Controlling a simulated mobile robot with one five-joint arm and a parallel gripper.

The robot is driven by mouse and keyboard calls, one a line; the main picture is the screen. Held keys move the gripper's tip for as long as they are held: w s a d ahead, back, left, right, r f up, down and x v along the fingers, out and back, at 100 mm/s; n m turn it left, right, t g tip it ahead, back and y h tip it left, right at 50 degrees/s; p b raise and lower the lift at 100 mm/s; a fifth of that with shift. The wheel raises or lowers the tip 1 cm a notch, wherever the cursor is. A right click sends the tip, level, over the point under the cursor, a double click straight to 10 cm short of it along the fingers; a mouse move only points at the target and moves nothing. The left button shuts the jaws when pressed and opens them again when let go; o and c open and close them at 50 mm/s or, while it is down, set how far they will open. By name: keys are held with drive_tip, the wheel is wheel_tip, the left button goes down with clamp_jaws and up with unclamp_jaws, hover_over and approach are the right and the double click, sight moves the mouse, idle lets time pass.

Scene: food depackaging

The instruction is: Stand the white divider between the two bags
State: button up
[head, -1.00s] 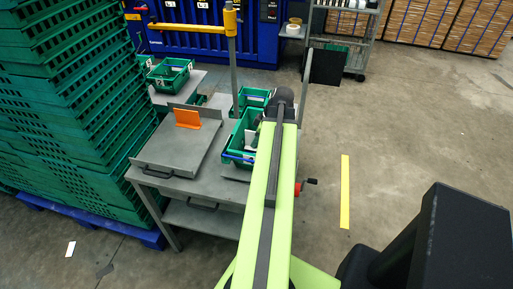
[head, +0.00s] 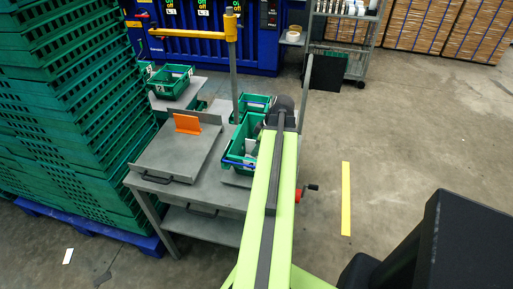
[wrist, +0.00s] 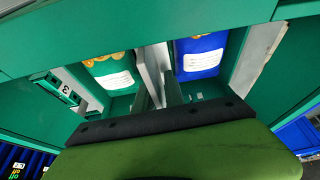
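In the wrist view, a white divider (wrist: 154,62) stands roughly upright in a green crate. It lies between a green bag (wrist: 112,74) on the left and a blue bag (wrist: 199,56) on the right. Both bags carry white labels. My gripper (wrist: 158,80) reaches into the crate, its two dark fingers apart with the divider at their tips. I cannot tell whether they press on it. The divider's lower edge is hidden. In the head view, my arm covers part of the crate (head: 233,157) and hides my fingers.
A grey table (head: 205,185) carries the crate and an orange upright piece (head: 187,124). Smaller green crates (head: 172,80) stand behind. A yellow-topped post (head: 232,60) rises near the crate. Tall stacks of green crates (head: 70,110) stand left. Floor to the right is mostly clear.

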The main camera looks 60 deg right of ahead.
drive_tip(key=p+v, duration=0.9)
drive_tip(key=v, duration=0.2)
drive_tip(key=shift+w+r+p, duration=0.15)
drive_tip(key=shift+w+p, duration=0.05)
drive_tip(key=shift+p, duration=0.15)
drive_tip(key=shift+s+r+p, duration=0.25)
drive_tip(key=shift+r+p, duration=0.1)
drive_tip(key=shift+f, duration=0.1)
